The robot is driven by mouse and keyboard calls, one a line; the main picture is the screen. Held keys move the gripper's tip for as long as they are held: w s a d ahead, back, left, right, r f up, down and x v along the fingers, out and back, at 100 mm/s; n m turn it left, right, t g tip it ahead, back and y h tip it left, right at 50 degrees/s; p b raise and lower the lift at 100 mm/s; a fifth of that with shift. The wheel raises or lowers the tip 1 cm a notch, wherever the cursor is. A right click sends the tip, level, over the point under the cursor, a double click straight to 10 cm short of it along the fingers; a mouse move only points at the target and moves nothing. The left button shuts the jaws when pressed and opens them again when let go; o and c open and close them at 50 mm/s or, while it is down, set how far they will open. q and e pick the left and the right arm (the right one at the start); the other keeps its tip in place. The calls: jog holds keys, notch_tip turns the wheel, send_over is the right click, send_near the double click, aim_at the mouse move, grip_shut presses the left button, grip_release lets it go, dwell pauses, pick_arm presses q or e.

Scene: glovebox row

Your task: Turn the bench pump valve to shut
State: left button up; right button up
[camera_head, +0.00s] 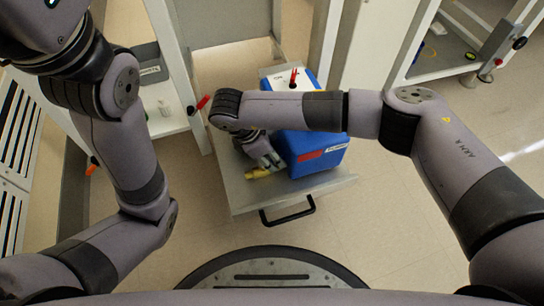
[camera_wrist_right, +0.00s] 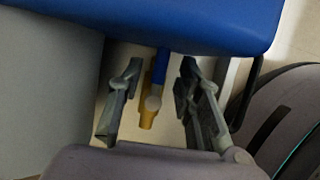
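The blue bench pump (camera_head: 318,150) stands on a grey pull-out tray (camera_head: 240,195); it fills the top of the right wrist view (camera_wrist_right: 190,20). A yellow valve part (camera_head: 257,173) shows low at the pump's left side. In the right wrist view the yellow valve (camera_wrist_right: 147,115) has a grey round end and a narrow blue piece above it, near the pump. My right gripper (camera_head: 270,160) reaches down beside the pump. Its fingers (camera_wrist_right: 160,100) are apart, one on each side of the valve, with visible gaps. My left gripper is out of view; only its arm shows.
The tray has a black front handle (camera_head: 288,212). Left, a white shelf (camera_head: 165,112) holds a small bottle. A glovebox frame stands at upper right. Floor in front of the tray is clear.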

jog(key=shift+c, duration=0.4)
grip_shut()
dwell(0.5)
